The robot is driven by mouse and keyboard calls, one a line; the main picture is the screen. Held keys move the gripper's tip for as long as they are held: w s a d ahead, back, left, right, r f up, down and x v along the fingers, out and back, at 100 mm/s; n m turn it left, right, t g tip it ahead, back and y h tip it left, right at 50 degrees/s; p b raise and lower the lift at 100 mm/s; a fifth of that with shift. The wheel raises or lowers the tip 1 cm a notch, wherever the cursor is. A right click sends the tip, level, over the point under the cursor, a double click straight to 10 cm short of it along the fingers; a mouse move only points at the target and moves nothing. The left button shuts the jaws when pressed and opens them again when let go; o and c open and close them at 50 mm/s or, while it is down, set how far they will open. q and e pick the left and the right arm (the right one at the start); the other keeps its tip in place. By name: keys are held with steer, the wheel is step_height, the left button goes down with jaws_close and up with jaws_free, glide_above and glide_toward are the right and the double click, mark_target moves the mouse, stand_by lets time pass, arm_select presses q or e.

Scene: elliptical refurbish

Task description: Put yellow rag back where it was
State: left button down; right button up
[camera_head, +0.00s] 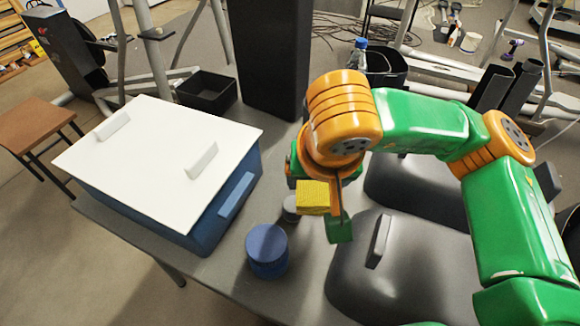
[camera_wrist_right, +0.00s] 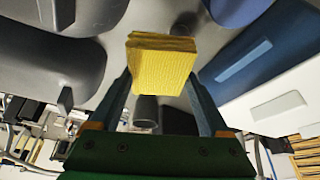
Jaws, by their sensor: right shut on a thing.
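The yellow rag (camera_head: 313,197) is a small folded block held in my right gripper (camera_head: 325,205), above the grey table. In the right wrist view the rag (camera_wrist_right: 160,65) sits between the two fingers of the right gripper (camera_wrist_right: 162,85), which are shut on it. The arm and fingers hide part of the rag in the head view. A small grey round object (camera_head: 291,208) is partly hidden just behind and left of the rag. My left gripper is in neither view.
A blue box (camera_head: 225,215) with a white lid (camera_head: 150,150) stands at the left. A blue round container (camera_head: 267,250) is near the front edge. Dark grey covers (camera_head: 400,270) lie at the right. A black open bin (camera_head: 207,92) and dark column (camera_head: 268,60) stand behind. Bare table (camera_head: 228,262) shows beside the container.

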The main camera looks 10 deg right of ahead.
steer(key=w+d+f, duration=0.1)
steer(key=w+f, duration=0.2)
steer(key=w, duration=0.1)
steer(key=w+d+f, duration=0.1)
steer(key=w+f, duration=0.2)
steer(key=w, duration=0.1)
steer(key=w+d+f, duration=0.2)
steer(key=w+f, duration=0.1)
steer(key=shift+w+f, duration=0.1)
steer(key=shift+w, duration=0.3)
steer(key=shift+w+f, duration=0.15)
steer(key=shift+f, duration=1.7)
steer(key=o, duration=1)
steer(key=shift+r+p, duration=0.3)
steer(key=shift+r, duration=0.3)
steer(key=v, duration=1.1)
steer(key=shift+a, duration=0.1)
steer(key=shift+s, duration=0.25)
